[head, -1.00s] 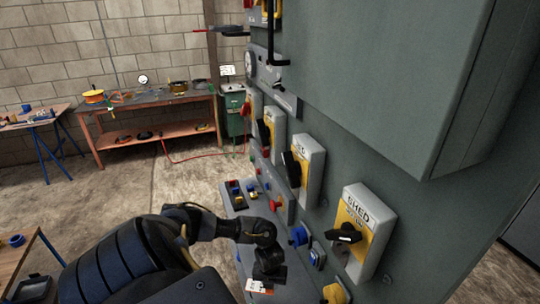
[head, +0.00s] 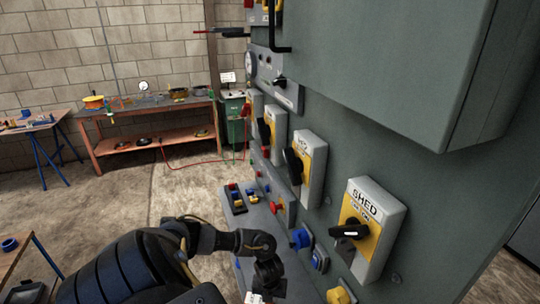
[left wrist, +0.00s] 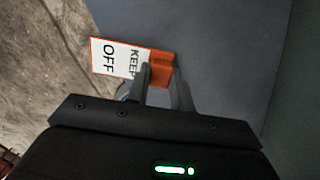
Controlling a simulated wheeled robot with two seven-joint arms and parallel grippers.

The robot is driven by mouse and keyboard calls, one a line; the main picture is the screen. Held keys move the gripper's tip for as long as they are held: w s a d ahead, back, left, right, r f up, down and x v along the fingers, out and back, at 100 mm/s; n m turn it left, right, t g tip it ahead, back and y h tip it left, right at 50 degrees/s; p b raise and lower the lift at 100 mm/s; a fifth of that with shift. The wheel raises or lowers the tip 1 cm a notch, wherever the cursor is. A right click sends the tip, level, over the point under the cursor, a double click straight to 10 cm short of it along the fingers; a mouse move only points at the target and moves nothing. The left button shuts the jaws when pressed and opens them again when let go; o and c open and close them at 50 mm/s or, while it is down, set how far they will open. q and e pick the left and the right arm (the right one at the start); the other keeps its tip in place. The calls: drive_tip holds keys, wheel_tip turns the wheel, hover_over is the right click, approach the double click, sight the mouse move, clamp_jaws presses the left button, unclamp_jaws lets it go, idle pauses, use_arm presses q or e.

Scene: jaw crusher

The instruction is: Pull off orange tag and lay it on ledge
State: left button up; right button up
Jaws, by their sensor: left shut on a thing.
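My left gripper (left wrist: 160,78) is shut on the orange tag (left wrist: 118,60), which has a white face reading "KEEP OFF". The fingers pinch its right end in the left wrist view. The tag's left part overhangs the floor, while its right part lies over the grey ledge (left wrist: 215,45). I cannot tell whether it touches the ledge. In the head view the gripper (head: 266,288) is at the bottom edge, with only a pale bit of the tag (head: 254,298) showing. The ledge (head: 262,222) runs along the foot of the grey panel. My right gripper is not in view.
The panel carries yellow-plated rotary switches, the nearest marked SHED (head: 368,228). Small button blocks (head: 240,198) sit on the ledge's far part, and blue (head: 300,238) and yellow (head: 340,296) knobs are near my gripper. A workbench (head: 150,120) stands at the back wall.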

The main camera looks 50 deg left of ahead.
use_arm(q)
drive_tip(key=shift+f+b, duration=0.4)
drive_tip(key=shift+f, duration=0.1)
drive_tip(key=o, duration=1)
drive_tip(key=shift+o, duration=0.2)
wheel_tip(320, 180, up, 11)
drive_tip(key=shift+s+d+p, duration=0.4)
drive_tip(key=shift+p, duration=0.05)
drive_tip(key=shift+s+f, duration=0.1)
drive_tip(key=shift+f, duration=0.1)
